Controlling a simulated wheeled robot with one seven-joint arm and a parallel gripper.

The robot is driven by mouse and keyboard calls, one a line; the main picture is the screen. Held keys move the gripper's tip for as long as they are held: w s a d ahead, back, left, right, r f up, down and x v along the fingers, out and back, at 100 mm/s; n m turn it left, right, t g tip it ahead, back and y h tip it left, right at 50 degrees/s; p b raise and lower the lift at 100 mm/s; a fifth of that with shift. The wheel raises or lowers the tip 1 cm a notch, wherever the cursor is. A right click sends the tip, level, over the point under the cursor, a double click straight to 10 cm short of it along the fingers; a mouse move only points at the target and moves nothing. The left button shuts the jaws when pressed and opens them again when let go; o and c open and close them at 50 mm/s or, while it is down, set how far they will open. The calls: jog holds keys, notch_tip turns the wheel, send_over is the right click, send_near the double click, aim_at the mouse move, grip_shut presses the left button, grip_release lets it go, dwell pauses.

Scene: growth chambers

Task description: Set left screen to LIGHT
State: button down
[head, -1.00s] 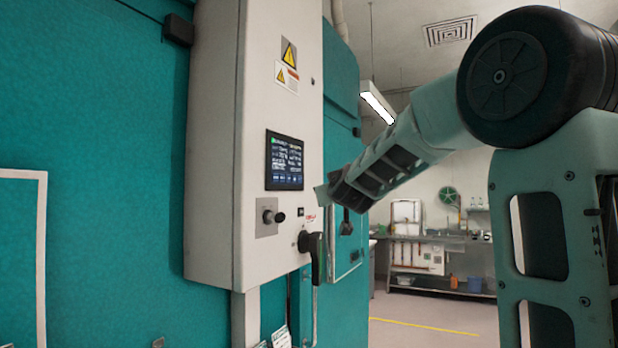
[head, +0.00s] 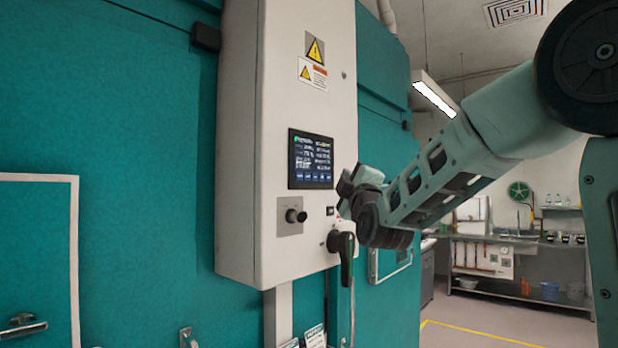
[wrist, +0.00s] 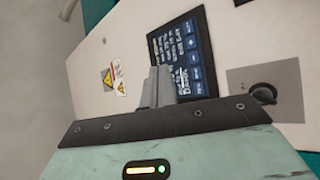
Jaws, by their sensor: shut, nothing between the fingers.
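The screen (head: 311,159) is a dark panel with white text and a row of blue buttons along its bottom, set in the front of a pale control box (head: 243,150). The text is too small to read. My gripper (head: 345,190) is just right of the screen's lower right corner in the head view. In the wrist view the screen (wrist: 186,58) is tilted, and my gripper's grey fingers (wrist: 157,84) are together and empty, overlapping its edge. Whether they touch it cannot be told.
A knob (head: 296,215) and a black lever handle (head: 346,252) sit below the screen. Warning labels (head: 313,72) are above it. A teal wall with a door handle (head: 22,326) is at left. A workbench (head: 500,250) stands in the room behind.

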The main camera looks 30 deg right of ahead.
aim_at(307, 176)
jog(key=shift+w+a+p, duration=0.3)
jog(key=shift+w+a, duration=0.2)
jog(key=shift+w, duration=0.85)
jog(key=shift+w+a+p, duration=0.35)
jog(key=shift+w+a, duration=0.15)
jog(key=shift+w, duration=0.8)
jog(key=shift+w+a+p, duration=0.3)
jog(key=shift+w+a, duration=0.2)
jog(key=shift+w, duration=0.85)
jog(key=shift+w, duration=0.1)
jog(key=shift+w+a, duration=0.15)
jog(key=shift+w, duration=0.15)
jog(key=shift+w+b, duration=0.3)
jog(key=shift+b, duration=0.1)
jog(key=shift+s+b, duration=0.55)
jog(key=shift+s, duration=0.15)
jog(key=shift+s+d, duration=0.1)
jog(key=shift+d, duration=0.1)
